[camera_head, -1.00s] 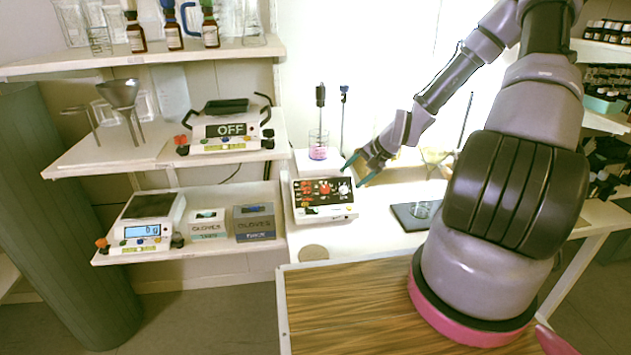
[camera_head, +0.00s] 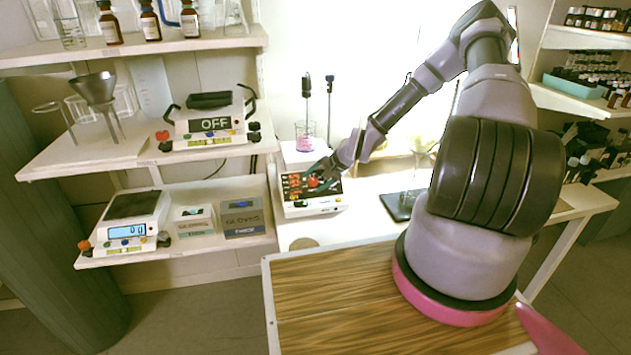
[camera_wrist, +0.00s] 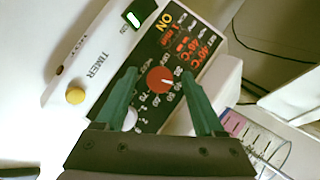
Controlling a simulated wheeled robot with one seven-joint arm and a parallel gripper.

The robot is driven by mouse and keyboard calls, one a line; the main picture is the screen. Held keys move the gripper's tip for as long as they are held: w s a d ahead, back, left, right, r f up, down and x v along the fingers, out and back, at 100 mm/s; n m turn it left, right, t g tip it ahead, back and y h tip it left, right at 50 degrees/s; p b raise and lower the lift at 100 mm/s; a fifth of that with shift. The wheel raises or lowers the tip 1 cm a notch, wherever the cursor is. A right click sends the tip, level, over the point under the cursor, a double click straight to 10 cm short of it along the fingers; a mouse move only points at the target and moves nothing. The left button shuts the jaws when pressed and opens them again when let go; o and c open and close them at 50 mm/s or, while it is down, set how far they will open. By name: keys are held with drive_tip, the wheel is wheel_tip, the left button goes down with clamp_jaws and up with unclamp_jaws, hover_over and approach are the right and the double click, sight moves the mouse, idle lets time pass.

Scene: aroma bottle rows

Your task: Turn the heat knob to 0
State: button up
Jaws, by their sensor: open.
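The heated stirrer (camera_head: 315,207) is a white box with a black control panel on the bench. In the wrist view its panel (camera_wrist: 147,110) shows lit "ON" and 40 °C readouts, a red knob (camera_wrist: 160,80) with a number scale around it, and a white knob (camera_wrist: 129,119). My gripper (camera_head: 322,172) is over the panel. In the wrist view the gripper (camera_wrist: 158,71) is open, its two green fingers on either side of the red knob with gaps between. I cannot tell how far the fingertips are above the panel.
A beaker (camera_head: 305,137) with pink liquid stands on the stirrer's plate, close behind the panel. A stirring rod stands beside it. Shelves at left hold a scale (camera_head: 130,225), glove boxes (camera_head: 243,218) and a device reading OFF (camera_head: 207,130). A dark pad (camera_head: 396,207) lies at right.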

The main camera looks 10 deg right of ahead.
drive_tip(key=shift+a+f, duration=0.1)
clamp_jaws()
drive_tip(key=shift+n, duration=0.4)
drive_tip(key=shift+w+a+n+g+h, duration=0.15)
drive_tip(key=shift+n+g+h, duration=0.3)
drive_tip(key=shift+n, duration=0.45)
drive_tip(key=n+h, duration=0.1)
drive_tip(key=n+g+h, duration=0.1)
drive_tip(key=n, duration=0.1)
drive_tip(key=shift+a+r+n+h, duration=0.1)
drive_tip(key=shift+r+n+h, duration=0.1)
drive_tip(key=shift+n+h, duration=0.1)
drive_tip(key=n+h, duration=0.2)
drive_tip(key=n, duration=0.1)
drive_tip(key=shift+a, duration=0.1)
drive_tip(key=shift+f+n+h, duration=0.1)
drive_tip(key=shift+n+h, duration=1.05)
drive_tip(key=shift+n, duration=0.55)
